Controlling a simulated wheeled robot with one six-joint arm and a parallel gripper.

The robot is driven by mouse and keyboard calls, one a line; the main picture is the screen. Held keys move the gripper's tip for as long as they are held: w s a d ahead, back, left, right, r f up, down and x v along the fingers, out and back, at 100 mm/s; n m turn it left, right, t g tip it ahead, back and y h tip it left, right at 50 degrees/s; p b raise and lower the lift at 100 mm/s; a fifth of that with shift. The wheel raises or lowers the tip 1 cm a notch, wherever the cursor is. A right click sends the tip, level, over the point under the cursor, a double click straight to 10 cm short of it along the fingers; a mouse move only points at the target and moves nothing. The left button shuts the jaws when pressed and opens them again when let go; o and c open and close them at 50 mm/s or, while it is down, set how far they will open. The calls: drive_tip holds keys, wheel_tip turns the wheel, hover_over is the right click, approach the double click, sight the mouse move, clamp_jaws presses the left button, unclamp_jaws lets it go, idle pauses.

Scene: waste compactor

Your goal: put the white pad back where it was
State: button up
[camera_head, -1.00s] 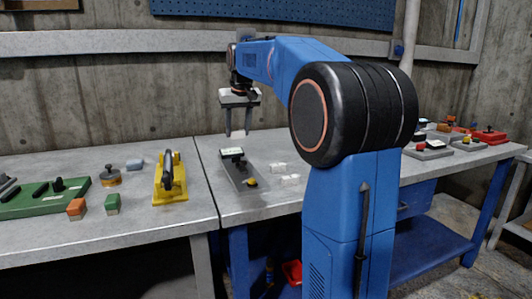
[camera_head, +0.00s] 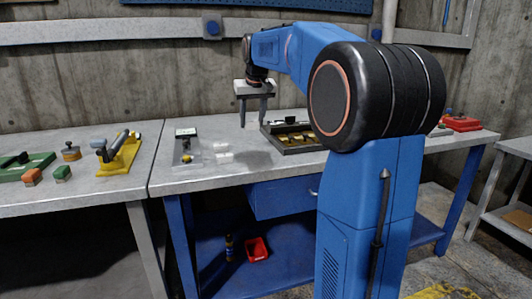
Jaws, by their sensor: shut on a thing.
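My gripper (camera_head: 253,122) points straight down above the right-hand table, left of a dark tray (camera_head: 300,149). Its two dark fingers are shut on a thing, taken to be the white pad. The pad is pale against the grey table and wall, and its outline between the fingers cannot be made out. Two small whitish pieces (camera_head: 224,156) lie on the table, left of and nearer than the gripper. The dark tray holds several yellowish and dark parts, and my arm hides its right part.
A grey device (camera_head: 187,147) stands left of the whitish pieces. The left table holds a yellow tool (camera_head: 120,156), a green fixture (camera_head: 22,172) and small blocks. A red object (camera_head: 461,123) is at the far right. The table front between device and tray is mostly clear.

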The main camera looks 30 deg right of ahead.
drive_tip(key=shift+f, duration=4.65)
drive_tip(key=shift+f, duration=0.15)
drive_tip(key=o, duration=1.2)
drive_tip(key=shift+c, duration=0.2)
drive_tip(key=v, duration=1.2)
drive_tip(key=s+a+f+n, duration=0.1)
drive_tip(key=s+a+f, duration=0.4)
drive_tip(key=s, duration=0.4)
drive_tip(key=s+a+f+n, duration=0.1)
drive_tip(key=s+a+f, duration=0.3)
drive_tip(key=s+a, duration=0.4)
drive_tip(key=s+a+f+n+y, duration=0.1)
drive_tip(key=s+a+f, duration=0.3)
drive_tip(key=s+f, duration=1.2)
drive_tip(key=shift+s+t, duration=0.3)
drive_tip(key=shift+s, duration=0.55)
